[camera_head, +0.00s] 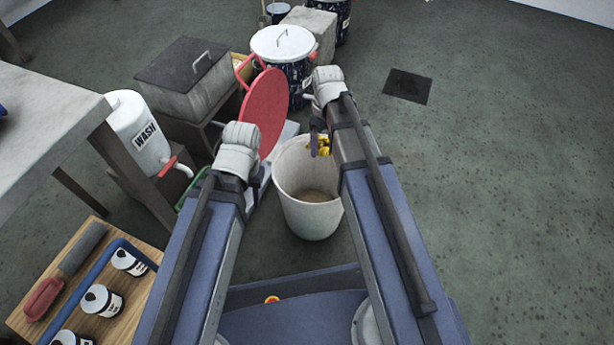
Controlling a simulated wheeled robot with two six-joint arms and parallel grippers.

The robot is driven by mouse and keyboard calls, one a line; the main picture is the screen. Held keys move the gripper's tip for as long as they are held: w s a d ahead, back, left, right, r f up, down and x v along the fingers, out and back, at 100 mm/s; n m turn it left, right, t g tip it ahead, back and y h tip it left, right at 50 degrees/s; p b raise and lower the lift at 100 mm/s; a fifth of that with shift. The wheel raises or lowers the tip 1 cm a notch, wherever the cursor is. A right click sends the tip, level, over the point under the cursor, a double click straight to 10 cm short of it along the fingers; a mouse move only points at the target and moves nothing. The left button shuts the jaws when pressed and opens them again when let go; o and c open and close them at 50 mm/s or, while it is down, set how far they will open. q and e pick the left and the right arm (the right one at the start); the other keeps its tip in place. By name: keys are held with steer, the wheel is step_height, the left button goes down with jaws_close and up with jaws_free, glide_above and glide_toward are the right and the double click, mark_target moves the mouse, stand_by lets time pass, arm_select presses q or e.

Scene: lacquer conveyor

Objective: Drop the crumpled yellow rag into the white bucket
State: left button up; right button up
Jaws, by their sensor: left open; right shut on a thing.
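The white bucket (297,212) stands on the floor between my two arms, upright and open at the top, with a brownish bottom inside. The crumpled yellow rag (324,146) is in my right gripper (319,138), at the upper right part of the bucket's opening as seen from above. My forearm hides part of the rag and the bucket's right side. I cannot tell how high the rag is above the rim. My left gripper (260,178) is open and empty, left of the bucket, and partly hidden by its own wrist.
A red round lid (264,112) stands tilted behind my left wrist. A lidded drum (283,45) and a grey box (185,75) are behind. A white WASH container (138,132) is at left. A wooden board (35,312) holds small cans. The floor at right is clear around a drain (407,86).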

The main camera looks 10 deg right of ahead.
step_height(320, 180, down, 6)
steer(key=b, duration=0.5)
steer(key=shift+r, duration=0.15)
steer(key=o, duration=1)
steer(key=shift+r, duration=0.2)
step_height(320, 180, up, 8)
steer(key=p, duration=0.7)
steer(key=shift+f+p, duration=0.2)
steer(key=shift+p, duration=0.2)
